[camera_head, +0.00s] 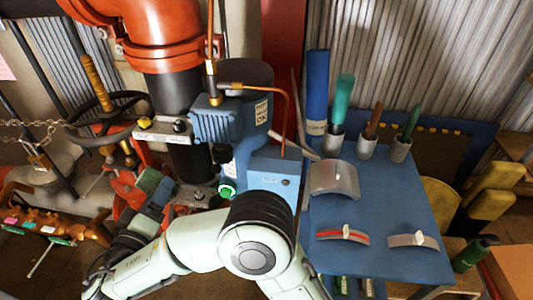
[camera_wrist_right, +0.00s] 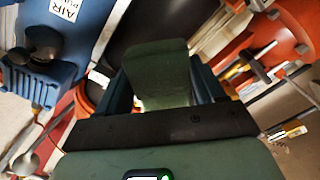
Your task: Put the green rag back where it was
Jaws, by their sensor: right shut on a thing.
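The green rag (camera_wrist_right: 157,75) is a dark green flat piece between the two teal fingers of my right gripper (camera_wrist_right: 160,90) in the right wrist view. The gripper is shut on it, and the rag sticks out past the fingertips. In the head view the rag (camera_head: 149,180) and the right gripper (camera_head: 154,197) are left of centre, in front of red fittings beside the black pipe. Whether the rag touches anything there I cannot tell. My left gripper is not in view.
A blue pump (camera_head: 228,120) and black pipe (camera_head: 187,150) stand close by the right gripper. A red valve with a handwheel (camera_head: 105,115) is at left. A blue table (camera_head: 375,195) at right holds curved grey pieces and several cups with handled tools. Orange parts (camera_head: 50,222) lie lower left.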

